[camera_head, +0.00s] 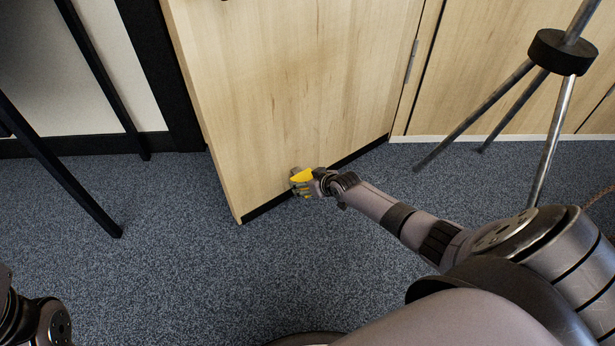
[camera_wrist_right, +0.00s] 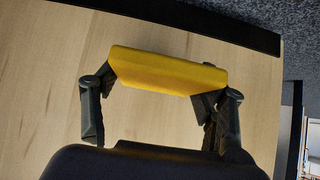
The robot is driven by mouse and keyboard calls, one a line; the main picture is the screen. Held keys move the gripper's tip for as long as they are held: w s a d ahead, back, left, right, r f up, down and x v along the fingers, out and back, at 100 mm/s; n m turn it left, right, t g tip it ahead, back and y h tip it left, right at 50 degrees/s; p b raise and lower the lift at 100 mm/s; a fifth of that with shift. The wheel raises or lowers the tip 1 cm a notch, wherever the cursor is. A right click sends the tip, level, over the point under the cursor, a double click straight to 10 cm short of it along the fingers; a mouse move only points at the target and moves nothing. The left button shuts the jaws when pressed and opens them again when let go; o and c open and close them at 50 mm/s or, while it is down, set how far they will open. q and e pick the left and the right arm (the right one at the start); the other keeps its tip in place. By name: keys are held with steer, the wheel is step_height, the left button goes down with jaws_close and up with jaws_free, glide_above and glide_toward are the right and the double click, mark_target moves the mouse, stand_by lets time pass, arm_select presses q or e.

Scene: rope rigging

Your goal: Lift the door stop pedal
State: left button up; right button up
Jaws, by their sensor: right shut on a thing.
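The door stop pedal (camera_head: 301,175) is yellow and sits low on the light wooden door (camera_head: 290,80), near its bottom edge. My right gripper (camera_head: 312,184) reaches it from the right and is shut on it. In the right wrist view the yellow pedal (camera_wrist_right: 168,71) spans between the two fingers of my right gripper (camera_wrist_right: 160,92), one at each end. The door's wood fills most of the space behind it. The pedal's mount on the door is mostly hidden. Only a dark part of my left arm shows at the lower left; its gripper is out of view.
The door stands open at an angle over blue-grey carpet (camera_head: 180,250). A metal tripod stand (camera_head: 550,130) is at the upper right. Black legs (camera_head: 60,170) stand at the left.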

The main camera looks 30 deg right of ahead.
steer(key=shift+g, duration=0.3)
steer(key=o, duration=1.7)
steer(key=shift+r, duration=0.1)
steer(key=shift+s, duration=0.1)
steer(key=v, duration=1.1)
steer(key=shift+s+r, duration=0.3)
steer(key=shift+a, duration=0.1)
